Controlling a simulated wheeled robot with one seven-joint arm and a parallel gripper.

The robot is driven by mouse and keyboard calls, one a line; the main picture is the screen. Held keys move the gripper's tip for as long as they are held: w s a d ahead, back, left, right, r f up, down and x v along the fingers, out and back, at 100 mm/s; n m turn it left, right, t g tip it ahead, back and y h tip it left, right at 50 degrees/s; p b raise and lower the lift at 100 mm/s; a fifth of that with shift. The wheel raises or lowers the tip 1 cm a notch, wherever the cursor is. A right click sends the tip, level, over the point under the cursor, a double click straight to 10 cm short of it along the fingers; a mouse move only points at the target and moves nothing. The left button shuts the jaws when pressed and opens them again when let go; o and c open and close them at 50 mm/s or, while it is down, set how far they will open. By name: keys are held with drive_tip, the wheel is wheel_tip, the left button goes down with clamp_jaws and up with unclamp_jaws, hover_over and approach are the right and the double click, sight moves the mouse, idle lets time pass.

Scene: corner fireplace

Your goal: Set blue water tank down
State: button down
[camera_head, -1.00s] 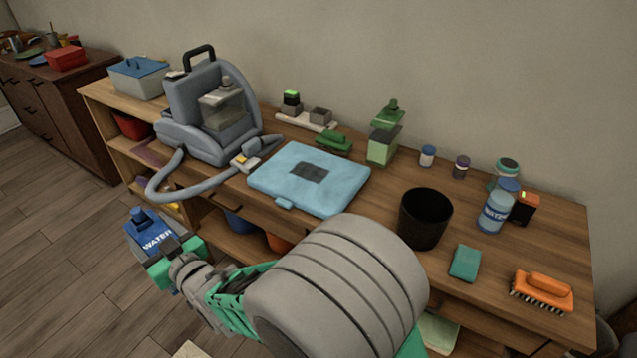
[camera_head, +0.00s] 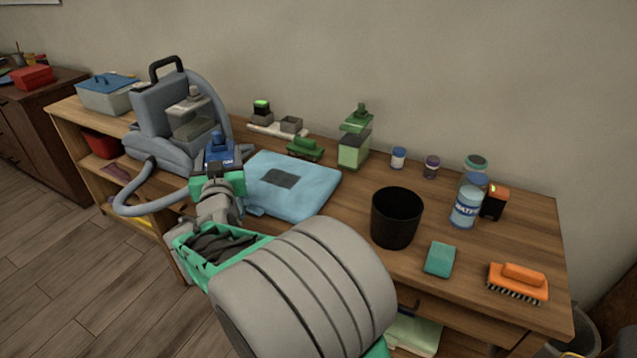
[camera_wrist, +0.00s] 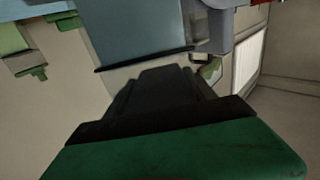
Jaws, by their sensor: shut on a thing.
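The blue water tank (camera_head: 229,156) shows in the head view with its blue cap up. My gripper (camera_head: 217,177) is shut on it from the near side and hides its lower part. The tank appears over the left part of the table, in front of the grey cleaning machine (camera_head: 160,125) and beside the left edge of the light blue case (camera_head: 310,187). I cannot tell whether it touches anything below.
The grey hose loops over the table's front edge. A black bin (camera_head: 396,218), a teal sponge (camera_head: 440,259), an orange brush (camera_head: 518,281) and a water bottle (camera_head: 466,207) stand to the right. A green dispenser bottle (camera_head: 354,140) is behind. Bare wood (camera_head: 345,225) shows between case and bin.

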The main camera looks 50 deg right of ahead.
drive_tip(key=s+d+r+m+g+h+b, duration=0.1)
drive_tip(key=s+d+r+m+g+h, duration=0.3)
drive_tip(key=s+d, duration=0.4)
drive_tip(key=s+d+r+m+g+h+b, duration=0.1)
drive_tip(key=s+d+r+m+g+h, duration=0.1)
drive_tip(key=s+d+r+m+g, duration=0.4)
drive_tip(key=s+d+f+n, duration=0.1)
drive_tip(key=s+d+f, duration=0.2)
drive_tip(key=d+f, duration=0.4)
drive_tip(key=s+d+f+n+b, duration=0.1)
drive_tip(key=s+d+f, duration=0.2)
drive_tip(key=d+f, duration=0.4)
drive_tip(key=shift+s+f+g, duration=0.15)
drive_tip(key=shift+f+g, duration=0.15)
drive_tip(key=shift+f, duration=0.15)
drive_tip(key=shift+d+f, duration=0.1)
drive_tip(key=c, duration=0.8)
unclamp_jaws()
drive_tip(key=shift+f, duration=0.2)
drive_tip(key=o, duration=0.5)
drive_tip(key=shift+r, duration=0.1)
